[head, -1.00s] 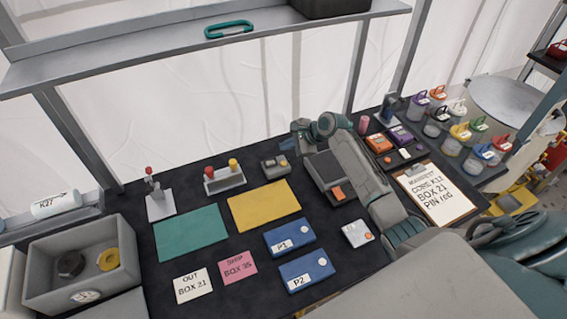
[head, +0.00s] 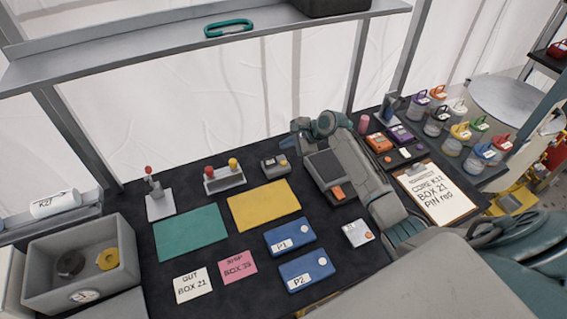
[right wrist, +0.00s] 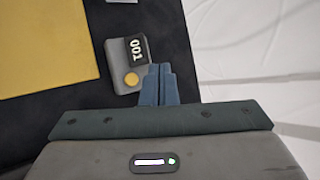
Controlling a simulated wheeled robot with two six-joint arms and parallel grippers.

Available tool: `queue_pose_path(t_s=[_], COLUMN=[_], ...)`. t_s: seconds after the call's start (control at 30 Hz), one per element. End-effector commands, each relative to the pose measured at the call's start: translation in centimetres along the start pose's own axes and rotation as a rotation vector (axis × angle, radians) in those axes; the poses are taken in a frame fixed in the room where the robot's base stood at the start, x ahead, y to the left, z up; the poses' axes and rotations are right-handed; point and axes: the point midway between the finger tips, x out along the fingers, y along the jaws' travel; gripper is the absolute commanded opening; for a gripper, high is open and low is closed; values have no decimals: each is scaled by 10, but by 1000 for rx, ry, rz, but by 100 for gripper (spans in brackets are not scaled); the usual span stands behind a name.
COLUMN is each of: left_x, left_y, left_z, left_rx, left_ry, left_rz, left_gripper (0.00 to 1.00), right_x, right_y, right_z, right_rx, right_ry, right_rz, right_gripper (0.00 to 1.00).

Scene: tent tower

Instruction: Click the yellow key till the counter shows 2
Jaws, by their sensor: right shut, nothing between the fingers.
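The counter (head: 275,166) is a small grey box on the dark table, behind the yellow mat. In the right wrist view its black display (right wrist: 137,48) shows digits that read 001. The round yellow key (right wrist: 131,79) sits on the box beside the display and is uncovered; it also shows in the head view (head: 283,162). My right gripper (right wrist: 158,70) is shut and empty, with its fingertips close beside the key in the right wrist view. I cannot tell how high they are above the box. My left gripper is not in view.
A grey tray (head: 318,165) stands right of the counter, under my right arm. A stand with red and yellow knobs (head: 224,180) is to its left. The yellow mat (head: 264,205) lies in front, flat and bare. A shelf (head: 120,62) runs above the back.

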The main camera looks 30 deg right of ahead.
Motion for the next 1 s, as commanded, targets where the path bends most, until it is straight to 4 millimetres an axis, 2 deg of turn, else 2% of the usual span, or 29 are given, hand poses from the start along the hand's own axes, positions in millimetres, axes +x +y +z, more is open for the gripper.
queue_pose_path(t_s=[0.17, 0.3, 0.5, 0.6, 0.8, 1.0], left_x=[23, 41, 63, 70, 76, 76], left_y=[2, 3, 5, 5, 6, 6], left_z=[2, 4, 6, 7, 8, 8], left_rx=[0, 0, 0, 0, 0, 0], left_ry=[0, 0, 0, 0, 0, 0], left_rz=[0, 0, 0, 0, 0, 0], left_gripper=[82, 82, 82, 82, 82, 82], right_x=[-1, -6, -15, -19, -24, -26], right_y=[-3, -8, -13, -15, -17, -17], right_z=[1, 6, 12, 15, 18, 20], right_rx=[-298, -624, -1055, -1218, -1398, -1428], right_ry=[10, 26, 51, 64, 77, 78], right_rz=[-9, -14, -10, -6, 1, 3], right_gripper=[0, 0, 0, 0, 0, 0])
